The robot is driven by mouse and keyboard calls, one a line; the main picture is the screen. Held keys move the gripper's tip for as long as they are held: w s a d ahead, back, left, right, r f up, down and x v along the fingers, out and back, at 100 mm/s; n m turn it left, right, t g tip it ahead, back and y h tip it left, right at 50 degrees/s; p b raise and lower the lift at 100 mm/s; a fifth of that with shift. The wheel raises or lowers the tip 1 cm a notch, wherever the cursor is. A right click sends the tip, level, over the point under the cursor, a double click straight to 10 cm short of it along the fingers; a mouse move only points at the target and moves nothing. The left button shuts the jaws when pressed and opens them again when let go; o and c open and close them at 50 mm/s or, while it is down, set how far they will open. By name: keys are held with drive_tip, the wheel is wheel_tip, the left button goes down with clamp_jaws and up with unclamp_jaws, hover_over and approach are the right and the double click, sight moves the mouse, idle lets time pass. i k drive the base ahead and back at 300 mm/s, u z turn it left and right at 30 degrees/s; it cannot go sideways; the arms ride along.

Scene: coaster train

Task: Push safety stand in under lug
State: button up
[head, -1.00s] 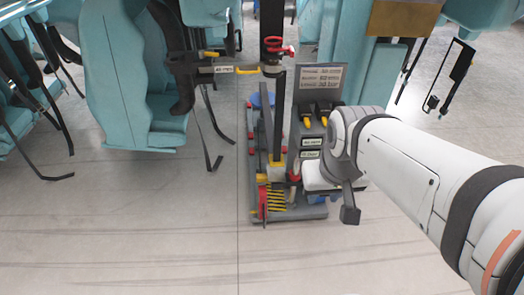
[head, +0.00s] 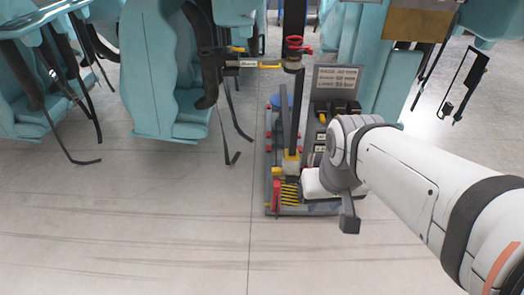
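What looks like the safety stand (head: 289,110) is a tall black post with a red collar, upright on a low grey wheeled-looking base (head: 305,209) with red and yellow parts. A short labelled piece with a yellow bar (head: 266,66) lies level beside the post, near the collar; I cannot tell if they touch, or if it is the lug. My arm comes in from the right, and its end with a dark grey bracket (head: 349,224) is in front of the base's right side. My gripper's fingers cannot be made out there, nor any contact with the stand.
Turquoise train seats (head: 165,85) with hanging black straps are at the left. A grey panel with a printed sign (head: 337,77) stands right of the post, partly behind my arm. A turquoise column (head: 390,85) is behind it. The front floor (head: 150,235) is clear.

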sight(277, 182)
drive_tip(key=u, duration=0.3)
drive_tip(key=i, duration=1.15)
drive_tip(key=z, duration=0.45)
